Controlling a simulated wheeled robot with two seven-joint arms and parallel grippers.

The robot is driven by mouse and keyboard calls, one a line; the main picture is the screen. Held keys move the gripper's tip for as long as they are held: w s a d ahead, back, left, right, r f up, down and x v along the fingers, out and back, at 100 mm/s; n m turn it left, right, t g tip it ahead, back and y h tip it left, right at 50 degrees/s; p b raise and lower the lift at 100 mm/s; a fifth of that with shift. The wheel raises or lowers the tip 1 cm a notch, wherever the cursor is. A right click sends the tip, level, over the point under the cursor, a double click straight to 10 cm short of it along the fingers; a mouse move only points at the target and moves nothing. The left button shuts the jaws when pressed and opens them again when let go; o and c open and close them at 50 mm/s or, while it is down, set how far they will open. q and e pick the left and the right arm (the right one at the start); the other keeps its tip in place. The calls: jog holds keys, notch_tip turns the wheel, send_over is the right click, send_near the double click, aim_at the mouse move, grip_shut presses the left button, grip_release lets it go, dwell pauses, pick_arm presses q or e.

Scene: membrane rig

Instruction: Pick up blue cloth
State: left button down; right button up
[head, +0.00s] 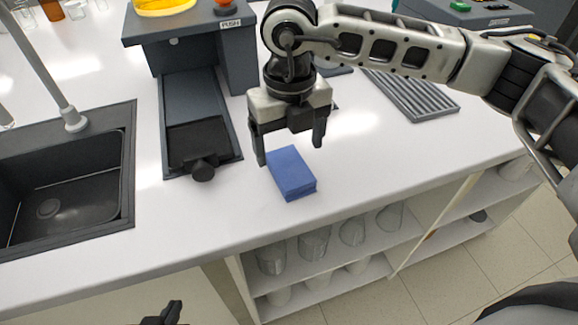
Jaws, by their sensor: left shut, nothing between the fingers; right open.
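The blue cloth (292,176) is a folded stack lying flat on the white counter near its front edge in the head view. My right gripper (290,150) points down just above and behind the cloth, with its two fingers spread apart and nothing held between them. The left fingertip shows close to the cloth's far left corner; I cannot tell whether it touches. My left gripper (170,312) shows only as dark fingertips at the bottom edge, low in front of the counter. It is shut and empty.
A dark rig (195,110) with a drawer-like tray and knob stands left of the cloth. A black sink (75,190) with a tap is further left. A ridged grey rack (412,95) lies at the back right. Shelves with glassware are below. The counter right of the cloth is clear.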

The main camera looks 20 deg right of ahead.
aim_at(289, 166)
jog(key=shift+f+p, duration=0.7)
jog(key=shift+f, duration=2)
jog(key=c, duration=1.1)
